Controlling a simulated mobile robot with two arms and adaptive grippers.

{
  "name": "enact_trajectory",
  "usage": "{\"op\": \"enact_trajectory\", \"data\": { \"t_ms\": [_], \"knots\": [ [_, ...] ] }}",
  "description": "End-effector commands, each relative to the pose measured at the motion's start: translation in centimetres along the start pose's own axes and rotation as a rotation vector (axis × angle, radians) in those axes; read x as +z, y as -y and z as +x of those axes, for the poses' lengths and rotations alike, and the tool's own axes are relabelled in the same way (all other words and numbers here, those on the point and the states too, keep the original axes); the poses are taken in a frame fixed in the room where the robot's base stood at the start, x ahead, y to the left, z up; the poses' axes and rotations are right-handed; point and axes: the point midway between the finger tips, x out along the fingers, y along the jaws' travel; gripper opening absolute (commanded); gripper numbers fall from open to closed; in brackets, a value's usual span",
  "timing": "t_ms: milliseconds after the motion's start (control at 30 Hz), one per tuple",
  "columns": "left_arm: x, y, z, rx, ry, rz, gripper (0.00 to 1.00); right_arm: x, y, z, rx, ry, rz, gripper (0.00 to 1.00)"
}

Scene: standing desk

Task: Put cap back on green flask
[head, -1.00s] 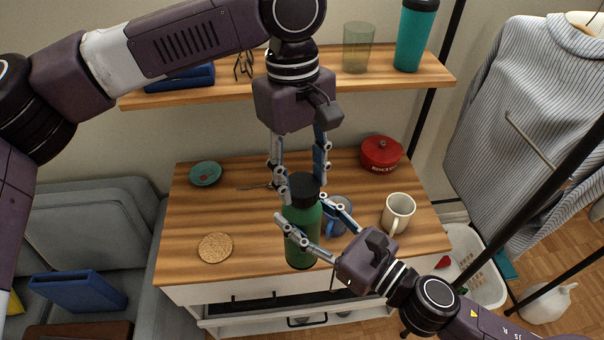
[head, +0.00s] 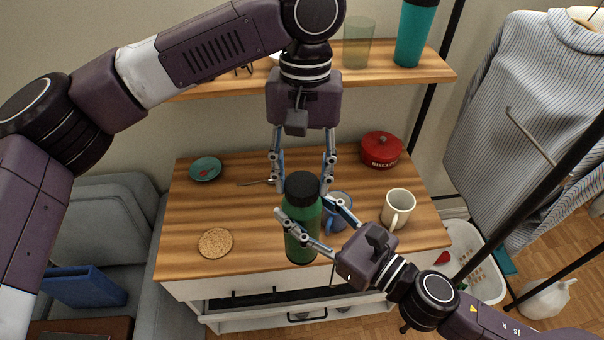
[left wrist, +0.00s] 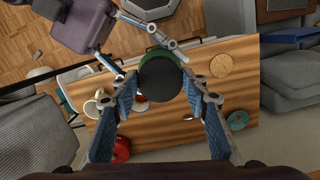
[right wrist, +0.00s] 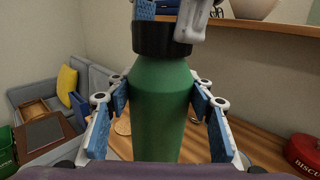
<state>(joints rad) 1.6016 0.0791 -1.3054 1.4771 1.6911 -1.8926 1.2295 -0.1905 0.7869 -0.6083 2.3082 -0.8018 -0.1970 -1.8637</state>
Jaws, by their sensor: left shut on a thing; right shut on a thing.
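The green flask (head: 302,236) stands upright near the front edge of the desk. My right gripper (head: 307,228) is shut around its body; the right wrist view shows the flask (right wrist: 160,110) between the blue-padded fingers. The black cap (head: 302,186) is on top of the flask, in line with it. My left gripper (head: 303,186) reaches down from above and is shut on the cap, which shows between its fingers in the left wrist view (left wrist: 160,80). In the right wrist view the cap (right wrist: 163,40) meets the flask's top with no visible gap. Whether it is threaded tight cannot be seen.
A blue mug (head: 338,212) stands close behind the flask, and a cream mug (head: 398,208) to its right. A wooden shelf (head: 400,82) is above.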

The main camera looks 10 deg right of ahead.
Motion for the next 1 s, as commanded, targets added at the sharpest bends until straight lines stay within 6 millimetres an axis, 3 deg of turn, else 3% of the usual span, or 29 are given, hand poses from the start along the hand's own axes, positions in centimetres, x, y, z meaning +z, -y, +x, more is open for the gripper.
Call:
{"op": "enact_trajectory", "data": {
  "t_ms": [1000],
  "knots": [
    [-0.24, 0.25, 0.01, -0.239, -0.014, 1.887, 0.25, 0.08, -0.1, -0.02, 0.003, 0.001, 0.0, 0.0]
  ]
}}
